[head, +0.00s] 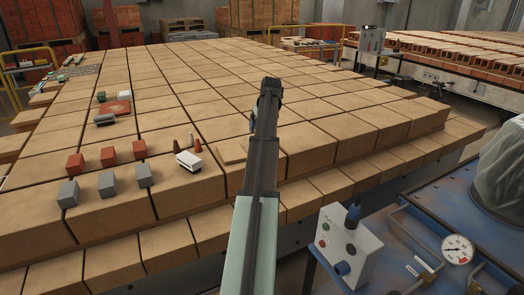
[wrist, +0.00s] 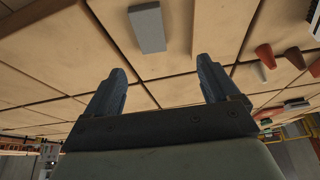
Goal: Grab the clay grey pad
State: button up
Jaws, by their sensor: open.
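A flat grey rectangular pad (wrist: 148,27) lies on the tan brick surface at the top of the wrist view. I take it to be the clay grey pad. I cannot make it out in the head view, where my arm covers part of the surface. My gripper (wrist: 163,72) is open, with its two fingers apart and nothing between them. The pad lies beyond the fingertips, apart from them. In the head view my gripper (head: 253,122) is mostly hidden behind my arm.
A thin tan slab (head: 232,155), a white-and-dark block (head: 189,160) and small reddish cones (head: 176,147) lie left of my arm. Red cubes (head: 108,157) and grey cubes (head: 107,184) stand further left. A control box (head: 346,243) is at the front right. Brick tops right of my arm are clear.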

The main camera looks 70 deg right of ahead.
jog(key=shift+s+d+x, duration=0.1)
jog(key=shift+s+x, duration=0.2)
jog(key=shift+x, duration=1.95)
jog(key=shift+s+d+x, duration=0.15)
jog(key=shift+s+x, duration=0.15)
jog(key=shift+x, duration=1.95)
jog(key=shift+s+d+x, duration=0.1)
jog(key=shift+s+x, duration=0.2)
jog(key=shift+x, duration=1.9)
jog(key=shift+f, duration=0.2)
jog(key=c, duration=1.2)
jog(key=shift+c, duration=0.3)
jog(key=shift+r, duration=0.15)
